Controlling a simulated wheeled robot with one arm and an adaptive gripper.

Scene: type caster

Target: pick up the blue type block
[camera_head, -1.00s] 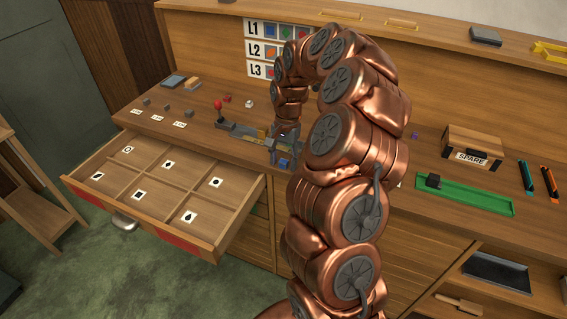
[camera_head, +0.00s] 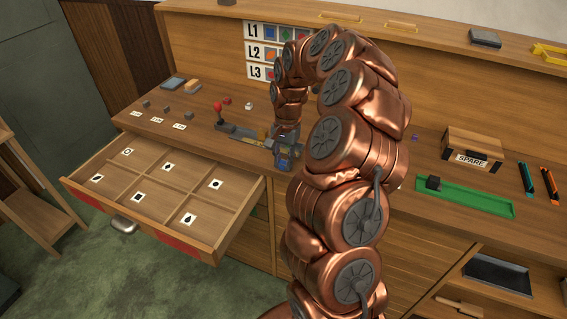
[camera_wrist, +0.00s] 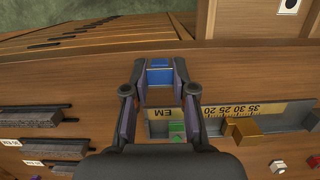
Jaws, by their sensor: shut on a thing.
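The blue type block (camera_wrist: 159,73) sits between the fingertips in the wrist view. My gripper (camera_wrist: 160,78) is shut on it, with a finger on each side. In the head view my gripper (camera_head: 285,155) is low at the bench's front edge, right of the open drawer, and the blue block (camera_head: 284,164) shows small there. I cannot tell whether the block still touches the bench.
A metal stick with a numbered scale (camera_wrist: 268,112) lies behind the gripper, with a green block (camera_wrist: 177,131) near it. The open drawer (camera_head: 221,239) juts out at left. A green tray (camera_head: 486,204) and the SPARE box (camera_head: 473,146) stand at right.

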